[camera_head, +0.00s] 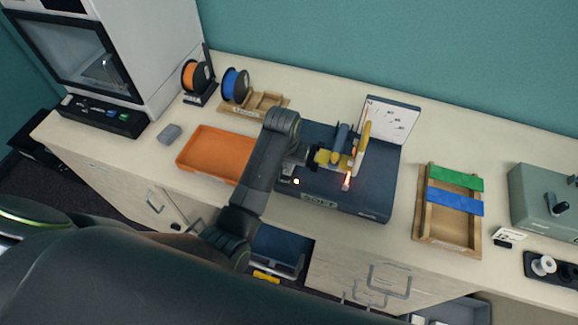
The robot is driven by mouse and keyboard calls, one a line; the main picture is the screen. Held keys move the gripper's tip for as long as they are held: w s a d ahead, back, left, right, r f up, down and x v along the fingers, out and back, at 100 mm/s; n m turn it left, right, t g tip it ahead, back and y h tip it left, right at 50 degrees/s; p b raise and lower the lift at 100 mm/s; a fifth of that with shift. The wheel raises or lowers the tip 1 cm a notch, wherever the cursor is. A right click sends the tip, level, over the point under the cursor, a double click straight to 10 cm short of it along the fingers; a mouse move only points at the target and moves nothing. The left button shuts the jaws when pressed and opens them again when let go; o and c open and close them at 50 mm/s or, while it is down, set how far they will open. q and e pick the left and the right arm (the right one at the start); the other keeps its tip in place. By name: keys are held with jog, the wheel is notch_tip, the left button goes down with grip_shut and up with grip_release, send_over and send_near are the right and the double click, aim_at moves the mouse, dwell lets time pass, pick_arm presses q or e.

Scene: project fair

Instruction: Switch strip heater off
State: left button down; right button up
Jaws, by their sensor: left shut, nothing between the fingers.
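The strip heater (368,190) is a dark blue-grey box on the bench, with a label reading "SOFT" on its front edge. A short stretch of its heating strip (347,181) glows orange-red. A small lit lamp (297,181) shows near its front left. My left gripper (333,158) is shut and empty, above the middle of the heater. My left forearm and wrist cover the heater's left part. I cannot make out the switch, nor whether the gripper touches anything. My right gripper is not in view.
A white marked panel (392,117) stands at the heater's back. An orange tray (213,154) lies to the left. A wooden frame with green and blue strips (450,239) and a grey-green machine (538,203) are to the right. Two spools (235,86) stand behind.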

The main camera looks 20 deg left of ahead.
aim_at(287, 172)
pick_arm(q)
jog(key=shift+f, duration=0.1)
jog(key=shift+f+b, duration=0.35)
jog(key=shift+f, duration=0.45)
dwell(0.5)
jog(key=shift+r, duration=0.1)
jog(key=shift+r+p, duration=1)
jog(key=shift+r, duration=2.45)
